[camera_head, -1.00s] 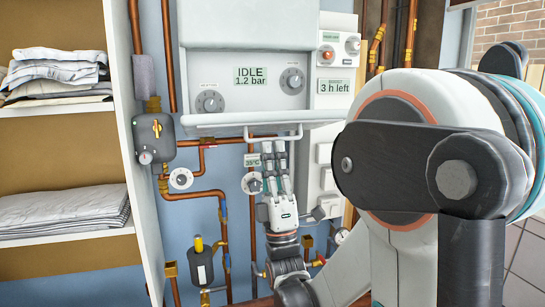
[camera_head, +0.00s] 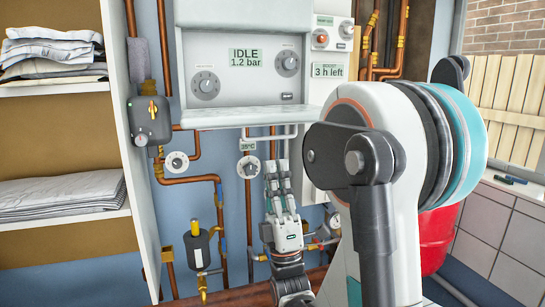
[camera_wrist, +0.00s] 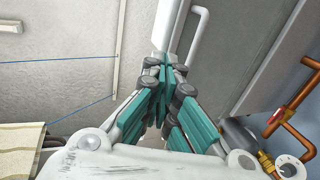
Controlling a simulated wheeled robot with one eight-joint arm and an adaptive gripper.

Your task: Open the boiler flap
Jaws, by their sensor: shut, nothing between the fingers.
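The boiler (camera_head: 245,65) hangs on the wall, its front panel with IDLE display and two dials in plain view. The boiler flap (camera_head: 250,116) juts out as a pale ledge along the bottom of that panel; its exact angle is hard to tell. A white bar handle (camera_head: 270,135) shows just under it, and a bar handle also shows in the wrist view (camera_wrist: 195,38). My gripper (camera_head: 276,168) points up below the handle, fingers together and empty. In the wrist view, its fingertips (camera_wrist: 170,65) are near the handle's left side; contact is unclear.
Copper pipes and gauges (camera_head: 248,167) line the wall behind and left of my gripper. A shelf with folded linen (camera_head: 62,195) stands left. A control box with a 3 h left display (camera_head: 328,71) is right of the boiler. A red drum (camera_head: 437,240) stands right.

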